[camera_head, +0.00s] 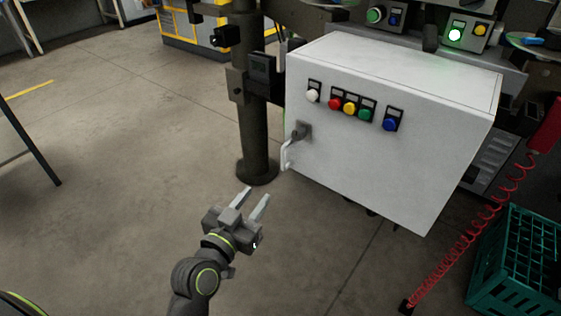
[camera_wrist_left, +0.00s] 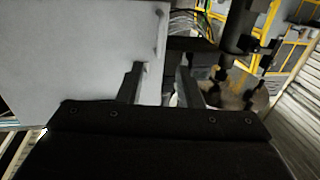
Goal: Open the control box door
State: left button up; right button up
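The white control box (camera_head: 340,60) hangs at the right in the head view. Its front door (camera_head: 350,165) looks shut and carries a row of coloured buttons. A dark latch (camera_head: 302,130) with a pale bar handle (camera_head: 286,154) sits at the door's left edge. My left gripper (camera_head: 257,195) is below and left of the handle, apart from it, with its fingers spread and nothing seen between them. In the left wrist view, the gripper's fingers (camera_wrist_left: 161,66) are apart, with the pale door (camera_wrist_left: 75,50) to the left. My right gripper is not in view.
A dark post (camera_head: 255,110) stands just left of the box. A teal crate (camera_head: 515,265) and a red coiled cable (camera_head: 455,250) are at the lower right. Machine panels with lit buttons (camera_head: 455,35) sit behind the box.

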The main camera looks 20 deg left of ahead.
aim_at(282, 160)
pick_arm(q)
jog(key=w, duration=0.4)
jog(key=w+d, duration=0.1)
jog(key=w, duration=0.3)
jog(key=w+d, duration=0.1)
jog(key=w, duration=0.4)
jog(key=shift+w, duration=0.1)
grip_shut()
